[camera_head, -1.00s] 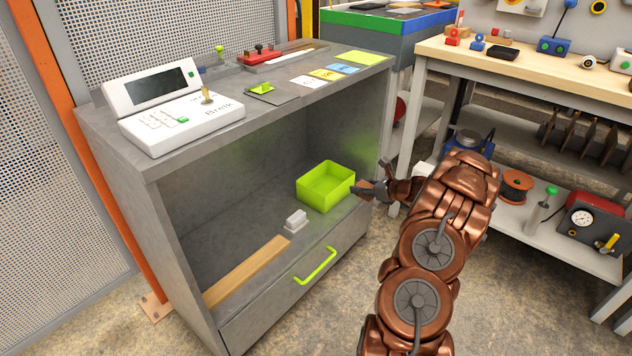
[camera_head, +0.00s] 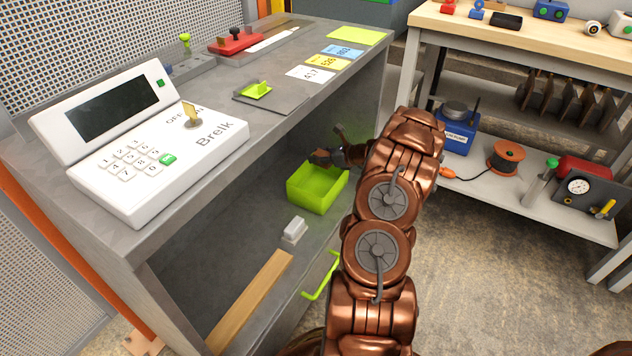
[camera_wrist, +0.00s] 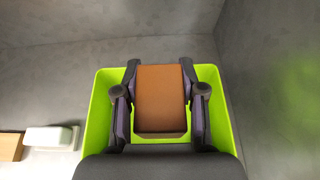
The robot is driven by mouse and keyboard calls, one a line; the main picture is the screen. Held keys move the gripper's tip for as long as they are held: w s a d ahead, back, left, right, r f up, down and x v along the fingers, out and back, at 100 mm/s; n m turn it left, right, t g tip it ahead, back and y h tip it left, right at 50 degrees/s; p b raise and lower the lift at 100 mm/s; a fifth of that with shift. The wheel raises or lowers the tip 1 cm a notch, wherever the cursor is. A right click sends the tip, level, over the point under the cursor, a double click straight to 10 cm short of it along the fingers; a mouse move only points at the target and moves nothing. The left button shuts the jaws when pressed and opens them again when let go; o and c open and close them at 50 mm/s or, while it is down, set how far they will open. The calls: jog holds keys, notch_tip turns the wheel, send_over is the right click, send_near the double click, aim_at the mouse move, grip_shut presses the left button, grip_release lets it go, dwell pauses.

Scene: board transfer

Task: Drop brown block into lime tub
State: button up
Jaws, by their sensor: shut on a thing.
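The brown block (camera_wrist: 161,98) is held between the two fingers of my gripper (camera_wrist: 160,95) in the wrist view. The lime tub (camera_wrist: 103,95) shows behind and around the block and fingers there, so the block is over the tub's opening. In the head view the lime tub (camera_head: 318,190) stands on the cabinet's lower shelf, and my gripper (camera_head: 330,155) is at its upper rear side, partly hidden by my arm. The block cannot be made out in the head view. The exact height of the block over the tub floor cannot be told.
A small white-grey block (camera_head: 294,230) and a wooden strip (camera_head: 250,303) lie on the shelf left of the tub. The cabinet top (camera_head: 190,200) overhangs the shelf and carries a white keypad console (camera_head: 165,160). A workbench (camera_head: 500,40) stands to the right.

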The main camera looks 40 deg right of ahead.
jog(key=shift+f+b, duration=2.15)
jog(key=shift+f, duration=0.55)
jog(key=o, duration=1.3)
jog(key=shift+c, duration=0.2)
jog(key=v, duration=1.2)
jog(key=shift+r, duration=0.1)
